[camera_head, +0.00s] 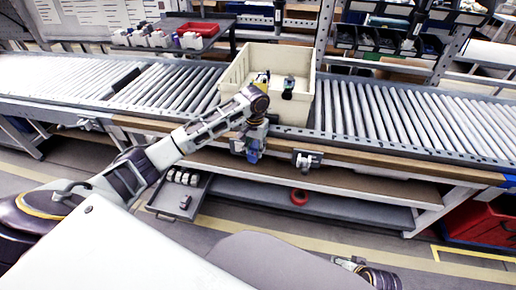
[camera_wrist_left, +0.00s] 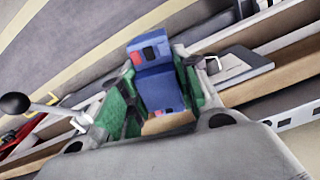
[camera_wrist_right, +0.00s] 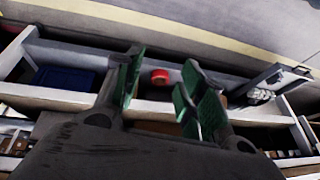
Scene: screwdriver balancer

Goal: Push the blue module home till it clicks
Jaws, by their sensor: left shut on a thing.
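The blue module (camera_wrist_left: 154,72) is held between the green pads of my left gripper (camera_wrist_left: 157,92) in the left wrist view. It has dark and red patches on its faces. In the head view, the blue module (camera_head: 254,153) hangs below my left wrist at the conveyor's front rail, in front of the cream bin. The gripper hides part of it, and I cannot tell how it sits against the rail. My right gripper (camera_wrist_right: 165,88) is open and empty, its green pads apart; only part of it shows at the bottom right of the head view (camera_head: 350,262).
The cream bin (camera_head: 238,73) on the roller conveyor (camera_head: 370,112) holds a few small items. A grey fixture (camera_head: 307,160) sits on the front rail to the right. A red ring (camera_head: 299,197) lies on the lower shelf. A small tray (camera_head: 163,208) juts out below the rail. Floor in front is clear.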

